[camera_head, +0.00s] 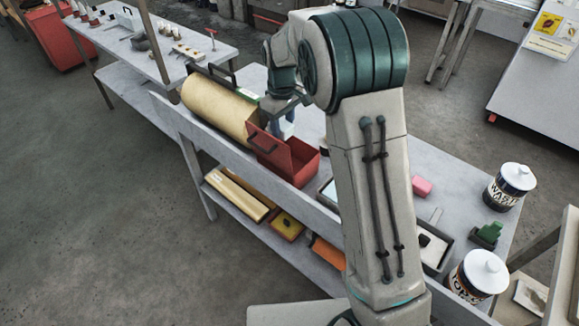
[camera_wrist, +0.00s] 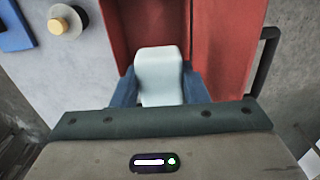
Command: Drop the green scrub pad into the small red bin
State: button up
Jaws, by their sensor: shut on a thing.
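The small red bin (camera_head: 302,160) stands on the grey bench beside a beige roll, with a dark handle on its side. My gripper (camera_head: 286,124) is just over the bin's far side, partly hidden by my arm. In the wrist view my blue-fingered gripper (camera_wrist: 160,82) is shut on a pale, whitish rounded block (camera_wrist: 159,68). The red bin's walls (camera_wrist: 232,45) show right in front of it. The held block looks pale, not green; I cannot tell whether it is the scrub pad. A green thing (camera_head: 490,232) sits at the bench's right end.
The beige roll (camera_head: 215,105) lies left of the bin. A pink block (camera_head: 421,186), a white-lidded waste can (camera_head: 510,186) and another can (camera_head: 478,275) stand at the right. A lower shelf holds a yellow-topped tray (camera_head: 287,225). A second bench is at the upper left.

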jog(key=shift+f+b, duration=1.8)
jog(key=shift+f, duration=1.05)
jog(key=o, duration=1)
jog(key=shift+r, duration=0.1)
notch_tip(320, 180, up, 14)
jog(key=shift+f+b, duration=0.25)
jog(key=shift+b, duration=0.15)
jog(key=shift+r, duration=0.1)
